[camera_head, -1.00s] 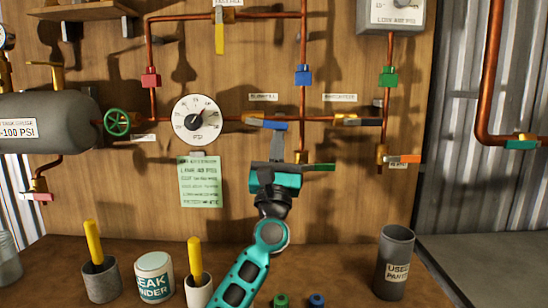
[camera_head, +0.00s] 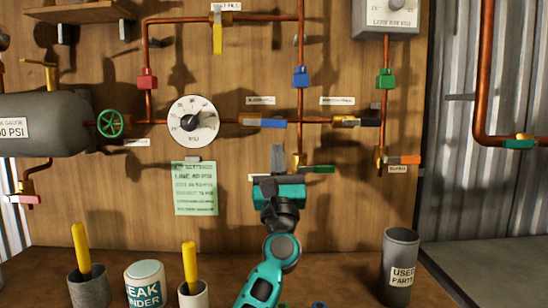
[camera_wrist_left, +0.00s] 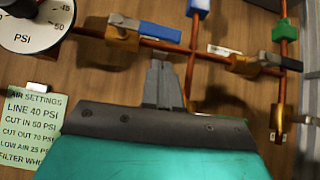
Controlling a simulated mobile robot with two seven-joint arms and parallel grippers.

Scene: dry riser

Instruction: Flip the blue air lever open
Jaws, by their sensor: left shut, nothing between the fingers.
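The blue lever (camera_head: 266,123) lies along the horizontal copper pipe, right of the round white gauge, on a brass valve body (camera_head: 244,119). In the left wrist view the blue lever (camera_wrist_left: 160,31) also runs along the pipe, above the fingertips. My left gripper (camera_head: 277,152) points up at the panel just below the lever. Its fingers are shut and empty. In the wrist view the fingertips (camera_wrist_left: 158,68) show a small gap in the picture below the lever; I cannot tell the depth between them. My right gripper is not in view.
A black-handled valve (camera_head: 356,122) sits right of the lever on the same pipe. A green lever (camera_head: 318,169) and an orange lever (camera_head: 403,160) are lower right. The gauge (camera_head: 193,121) and green settings sheet (camera_head: 195,188) are left. Cups and a parts can (camera_head: 398,266) stand on the bench.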

